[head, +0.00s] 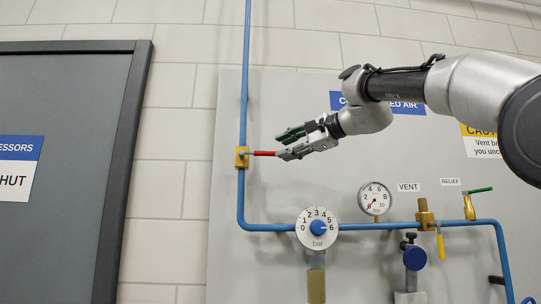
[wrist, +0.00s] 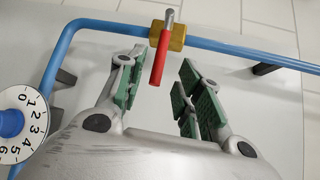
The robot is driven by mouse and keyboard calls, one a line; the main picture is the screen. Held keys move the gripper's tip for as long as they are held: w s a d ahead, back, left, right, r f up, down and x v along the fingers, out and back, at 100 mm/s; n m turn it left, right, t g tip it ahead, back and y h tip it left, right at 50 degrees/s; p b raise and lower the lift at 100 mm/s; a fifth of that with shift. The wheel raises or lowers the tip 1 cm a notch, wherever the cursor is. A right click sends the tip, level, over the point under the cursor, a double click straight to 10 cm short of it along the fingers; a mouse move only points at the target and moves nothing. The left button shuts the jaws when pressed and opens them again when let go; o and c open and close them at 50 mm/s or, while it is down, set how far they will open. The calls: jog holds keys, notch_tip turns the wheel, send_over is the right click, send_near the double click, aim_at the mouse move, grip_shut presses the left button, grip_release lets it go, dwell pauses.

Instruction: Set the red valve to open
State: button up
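The red valve has a brass body (head: 242,157) on the vertical blue pipe, with a red lever (head: 264,153) pointing right, square to the pipe. In the wrist view the brass body (wrist: 168,36) sits at the top and the red lever (wrist: 160,62) points toward me. My gripper (head: 281,146) is just right of the lever's end, its green-padded fingers pointing left. In the wrist view my gripper (wrist: 162,61) is open, with the lever's end between the fingertips and gaps on both sides. In the head view the lever's tip is partly hidden by the lower finger.
Below are a blue dial knob (head: 318,228), a pressure gauge (head: 375,198), a vent valve with a yellow lever (head: 441,246) and a relief valve with a green lever (head: 479,190). The blue pipe (head: 275,227) runs along under my gripper. A grey door (head: 60,240) stands at left.

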aim_at(273, 153)
jog(key=x, duration=0.6)
jog(key=shift+w+a+f, duration=0.1)
jog(key=shift+w+a, duration=0.15)
grip_shut()
